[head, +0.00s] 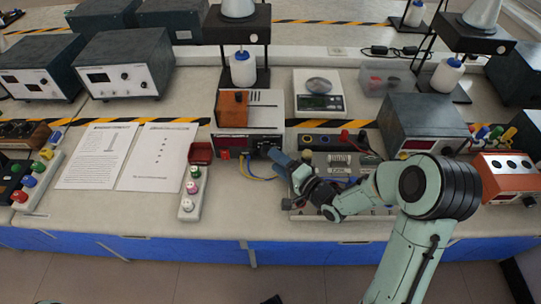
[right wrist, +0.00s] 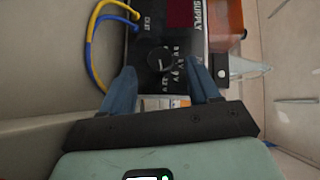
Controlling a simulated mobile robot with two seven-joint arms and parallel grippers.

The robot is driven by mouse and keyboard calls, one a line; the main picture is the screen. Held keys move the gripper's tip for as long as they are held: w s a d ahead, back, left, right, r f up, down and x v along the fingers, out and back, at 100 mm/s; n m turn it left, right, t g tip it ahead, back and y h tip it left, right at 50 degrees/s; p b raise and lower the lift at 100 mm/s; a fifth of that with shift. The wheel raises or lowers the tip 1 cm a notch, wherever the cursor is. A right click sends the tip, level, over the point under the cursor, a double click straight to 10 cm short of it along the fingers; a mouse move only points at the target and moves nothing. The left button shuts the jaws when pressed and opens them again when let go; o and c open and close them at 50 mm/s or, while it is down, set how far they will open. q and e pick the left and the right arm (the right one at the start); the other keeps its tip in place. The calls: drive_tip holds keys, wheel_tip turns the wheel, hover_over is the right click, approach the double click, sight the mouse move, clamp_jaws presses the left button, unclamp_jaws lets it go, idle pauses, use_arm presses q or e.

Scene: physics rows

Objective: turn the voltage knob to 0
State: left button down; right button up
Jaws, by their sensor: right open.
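The power supply (head: 231,145) is a box with a red display and a dark front, standing at the middle of the bench. In the right wrist view its dark front panel (right wrist: 185,28) appears sideways, with "SUPPLY" lettering. The round black voltage knob (right wrist: 160,60) has a pale pointer line and white scale marks beside it; the scale is too small to read surely. My right gripper (head: 277,157) is in front of the supply. In the wrist view its blue fingers (right wrist: 160,76) are open, one on each side of the knob; contact cannot be told. The head view hides the knob.
Blue and yellow cables (right wrist: 92,48) plug into the panel beside the knob. A component board (head: 340,176) lies under my right arm. Paper sheets (head: 97,155) lie flat at the left.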

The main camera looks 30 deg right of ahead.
drive_tip(key=shift+x, duration=1.65)
drive_tip(key=c, duration=1)
drive_tip(key=shift+c, duration=0.2)
